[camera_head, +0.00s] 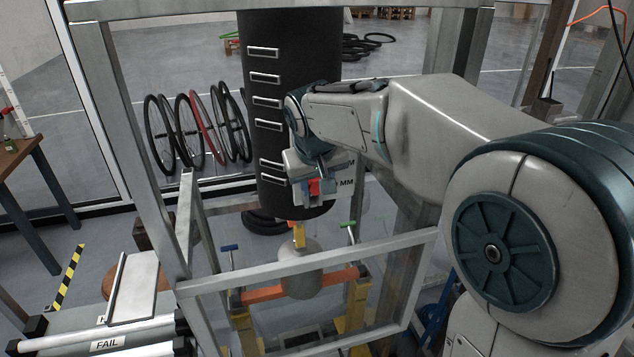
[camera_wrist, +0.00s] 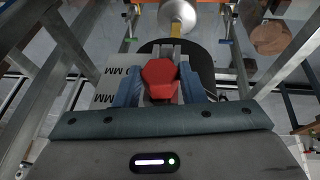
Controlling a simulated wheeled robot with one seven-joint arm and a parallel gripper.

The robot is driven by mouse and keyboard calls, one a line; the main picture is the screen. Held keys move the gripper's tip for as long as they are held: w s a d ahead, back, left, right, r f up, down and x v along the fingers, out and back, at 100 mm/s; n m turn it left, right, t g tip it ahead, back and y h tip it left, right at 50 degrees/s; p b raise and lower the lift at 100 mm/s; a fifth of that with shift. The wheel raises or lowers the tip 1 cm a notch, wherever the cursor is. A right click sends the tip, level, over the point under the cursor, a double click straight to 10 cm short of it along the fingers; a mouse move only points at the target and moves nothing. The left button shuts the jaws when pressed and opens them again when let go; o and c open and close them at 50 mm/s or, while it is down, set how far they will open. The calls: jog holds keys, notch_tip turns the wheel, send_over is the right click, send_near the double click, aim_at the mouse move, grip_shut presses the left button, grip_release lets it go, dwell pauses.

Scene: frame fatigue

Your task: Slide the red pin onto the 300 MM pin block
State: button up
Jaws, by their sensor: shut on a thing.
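The red pin (camera_wrist: 159,75) shows in the wrist view as a red faceted head between the two blue fingers. My gripper (camera_wrist: 160,90) is shut on it. In the head view my gripper (camera_head: 309,192) is in front of the black column, and the red pin (camera_head: 314,187) shows at its tip. A white label with "MM" (camera_head: 342,178) is just right of the gripper; the rest of its text is hidden. In the wrist view a pale piece with "MM" lettering (camera_wrist: 104,98) is left of the fingers. I cannot tell whether the pin touches the block.
A tall black column (camera_head: 290,60) with several label holders stands behind the gripper. Below is a fixture with a grey ball (camera_head: 302,268) and an orange bar (camera_head: 262,294). A metal frame (camera_head: 300,273) crosses in front. Bicycle wheels (camera_head: 200,130) stand at left.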

jog(key=shift+w, duration=0.1)
jog(key=o, duration=0.9)
jog(key=b+v, duration=0.1)
jog(key=v, duration=1.2)
jog(key=shift+r, duration=0.35)
jog(key=shift+s, duration=0.2)
jog(key=s+d+f+m, duration=0.1)
jog(key=s+d+f, duration=0.4)
jog(key=s+f, duration=0.1)
jog(key=s+d+f+m+g, duration=0.1)
jog(key=s+d+f, duration=0.4)
jog(key=f, duration=0.3)
jog(key=s+d+f+m, duration=0.1)
jog(key=s+d+f, duration=0.4)
jog(key=s+f, duration=0.2)
jog(key=shift+s+m+g, duration=0.15)
jog(key=shift+m+g, duration=0.15)
